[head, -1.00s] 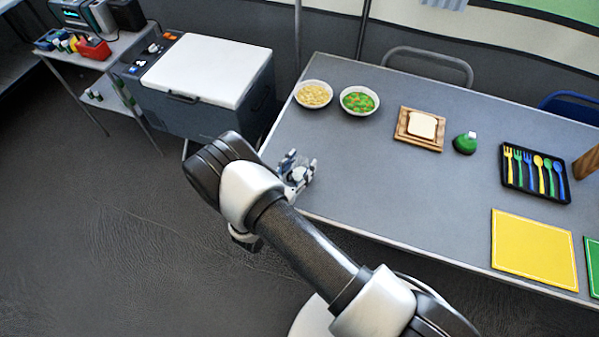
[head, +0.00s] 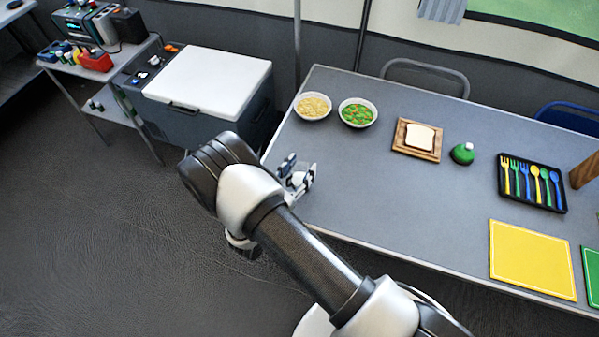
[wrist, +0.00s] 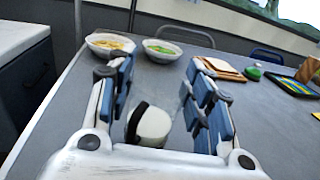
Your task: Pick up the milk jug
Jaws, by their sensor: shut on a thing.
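The milk jug (wrist: 150,124) shows in the wrist view as a white, rounded shape with a dark, curved part on its left. It sits between the two blue-padded fingers of my gripper (wrist: 160,95), which is shut on it. In the head view my gripper (head: 299,172) is over the near left corner of the grey table (head: 400,200). There the jug is mostly hidden by my gripper and arm, and I cannot tell whether it touches the table.
A bowl of pale food (head: 312,106) and a bowl of green food (head: 358,113) stand beyond my gripper. A bread board (head: 416,140), green bottle (head: 462,153), cutlery tray (head: 532,183) and yellow mat (head: 532,261) lie to the right. A cooler (head: 207,83) stands left of the table.

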